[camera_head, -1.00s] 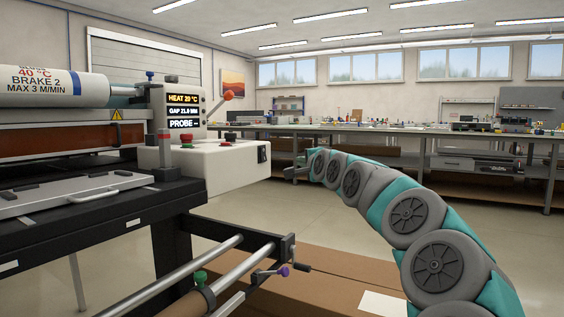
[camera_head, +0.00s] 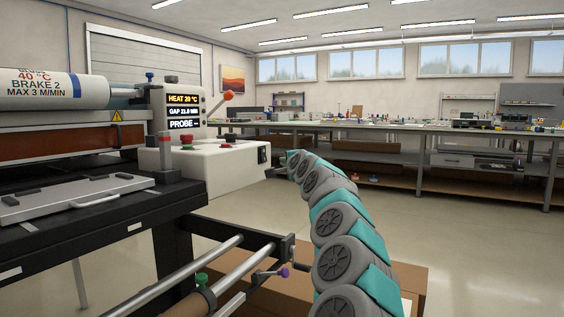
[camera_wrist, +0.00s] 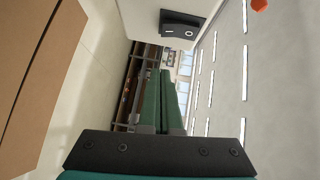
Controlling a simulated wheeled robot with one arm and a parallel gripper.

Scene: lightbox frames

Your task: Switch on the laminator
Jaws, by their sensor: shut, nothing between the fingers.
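The laminator (camera_head: 75,143) stands at the left, with a white control box (camera_head: 212,160) on its near right corner. A black rocker switch (camera_head: 262,155) sits on the box's right end face. In the wrist view the switch (camera_wrist: 182,25) is at the top, with light marks on its black plate; I cannot tell which side is pressed. My gripper (camera_head: 275,172) is just right of and slightly below the switch in the head view, apart from it. In the wrist view its two green fingers (camera_wrist: 165,75) are shut and empty, pointing below the switch.
The display (camera_head: 183,111) reads HEAT 20 °C, above red and green buttons on the box. An orange-knobbed lever (camera_head: 228,95) rises behind. Steel rollers and a purple-knobbed crank (camera_head: 284,272) lie in front, beside a cardboard box (camera_head: 410,278). Long workbenches (camera_head: 400,131) stand behind; the floor at right is clear.

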